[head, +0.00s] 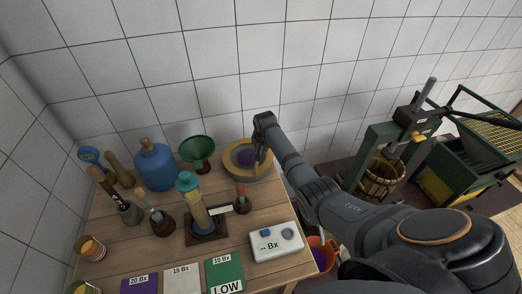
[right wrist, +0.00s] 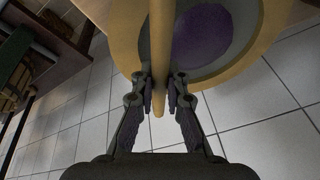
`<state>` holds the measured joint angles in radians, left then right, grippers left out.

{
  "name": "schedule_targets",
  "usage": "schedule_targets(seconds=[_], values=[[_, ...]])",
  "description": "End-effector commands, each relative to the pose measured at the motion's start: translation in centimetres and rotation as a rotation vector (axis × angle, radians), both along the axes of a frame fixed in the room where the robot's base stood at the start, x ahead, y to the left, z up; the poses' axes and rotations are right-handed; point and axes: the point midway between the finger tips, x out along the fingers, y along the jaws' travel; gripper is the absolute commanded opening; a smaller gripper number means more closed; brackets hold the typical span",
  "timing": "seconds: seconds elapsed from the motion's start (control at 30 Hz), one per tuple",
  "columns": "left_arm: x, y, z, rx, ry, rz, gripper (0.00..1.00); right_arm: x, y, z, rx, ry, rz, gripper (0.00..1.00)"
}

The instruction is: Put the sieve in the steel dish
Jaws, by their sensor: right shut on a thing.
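My right gripper (head: 259,162) reaches down over a round piece (head: 273,172) with a broad tan rim, a grey inside and a purple middle, at the back right of the table. In the right wrist view my right gripper (right wrist: 160,97) is shut on a slim tan bar (right wrist: 161,50), which I take for part of the sieve. The bar crosses the tan rim (right wrist: 265,45) in that picture. The grey inside (right wrist: 243,62) looks like the steel dish, but I cannot clearly tell sieve and dish apart. I cannot tell whether the bar touches the rim. My left gripper is not in view.
The green funnel (head: 197,147) and blue demijohn (head: 155,167) stand left of the round piece. Nearer are a cylinder (head: 197,210) on a dark base, a small wooden-handled tool (head: 241,200) and a white meter (head: 275,243). Several tools crowd the left side.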

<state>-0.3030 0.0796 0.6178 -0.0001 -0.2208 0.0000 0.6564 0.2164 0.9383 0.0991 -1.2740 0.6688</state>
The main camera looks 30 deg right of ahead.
Motion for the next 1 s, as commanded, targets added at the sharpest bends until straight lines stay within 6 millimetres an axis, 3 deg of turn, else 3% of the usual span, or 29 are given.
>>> schedule_targets(seconds=[0.97,1.0], values=[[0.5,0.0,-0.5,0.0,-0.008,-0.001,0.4,0.0,0.0,-0.9,0.0,0.0,0.0,0.0],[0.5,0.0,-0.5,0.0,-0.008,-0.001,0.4,0.0,0.0,-0.9,0.0,0.0,0.0,0.18]])
